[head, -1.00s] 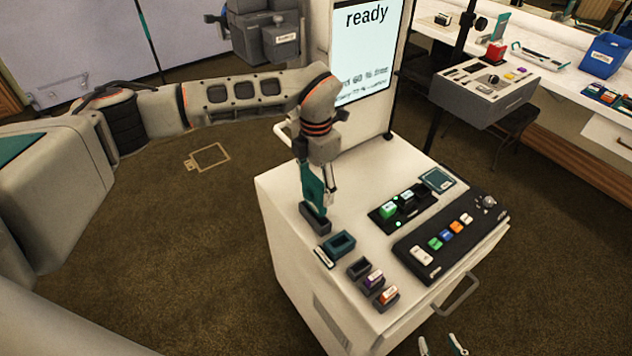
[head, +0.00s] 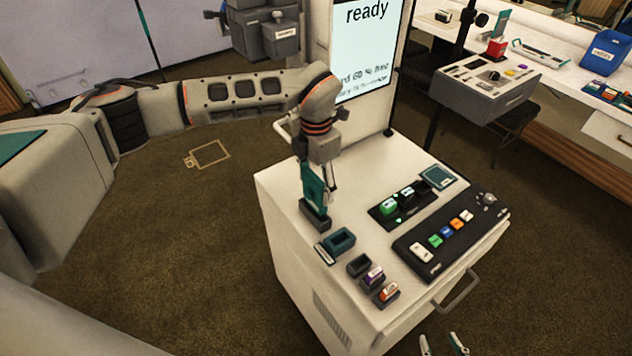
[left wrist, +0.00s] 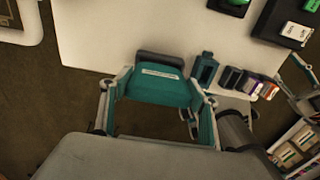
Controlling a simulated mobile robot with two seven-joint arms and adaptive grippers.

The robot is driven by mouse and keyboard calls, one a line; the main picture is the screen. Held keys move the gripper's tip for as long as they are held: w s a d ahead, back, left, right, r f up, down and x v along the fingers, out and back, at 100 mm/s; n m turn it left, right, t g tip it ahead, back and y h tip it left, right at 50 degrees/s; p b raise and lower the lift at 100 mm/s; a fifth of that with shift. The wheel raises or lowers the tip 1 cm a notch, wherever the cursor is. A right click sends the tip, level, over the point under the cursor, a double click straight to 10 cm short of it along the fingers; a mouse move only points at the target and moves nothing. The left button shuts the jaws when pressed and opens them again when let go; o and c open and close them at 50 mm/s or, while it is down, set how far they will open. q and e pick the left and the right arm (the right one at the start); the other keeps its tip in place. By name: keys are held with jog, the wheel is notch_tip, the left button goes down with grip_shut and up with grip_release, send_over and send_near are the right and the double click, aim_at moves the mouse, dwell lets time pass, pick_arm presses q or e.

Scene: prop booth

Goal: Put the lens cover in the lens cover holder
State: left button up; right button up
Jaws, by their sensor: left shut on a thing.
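A teal slab with a white label, which I take as the lens cover (head: 313,184), is between the fingers of my left gripper (head: 318,178). It also shows with its label in the left wrist view (left wrist: 162,88). My left gripper is shut on it and points down. The slab stands roughly upright over a dark grey holder (head: 316,220) at the cart's left edge. Its lower end appears to be at or in the holder's opening; how deep it sits is hidden. My right gripper (head: 441,345) shows only its two spread fingertips at the bottom edge, open and empty.
A teal open box (head: 338,242) stands just in front of the dark grey holder. Small dark holders with coloured blocks (head: 373,277), a button panel (head: 450,235) and a green-lit switcher (head: 402,205) fill the right of the white cart (head: 285,205).

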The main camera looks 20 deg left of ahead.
pick_arm(q)
jog(key=shift+f, duration=0.15)
dwell(0.5)
jog(key=shift+f, duration=0.25)
jog(key=shift+f+b, duration=0.45)
jog(key=shift+f, duration=0.25)
jog(key=shift+f, duration=0.15)
dwell(0.4)
jog(key=shift+f+b, duration=0.5)
jog(key=shift+f, duration=0.3)
jog(key=o, duration=1.2)
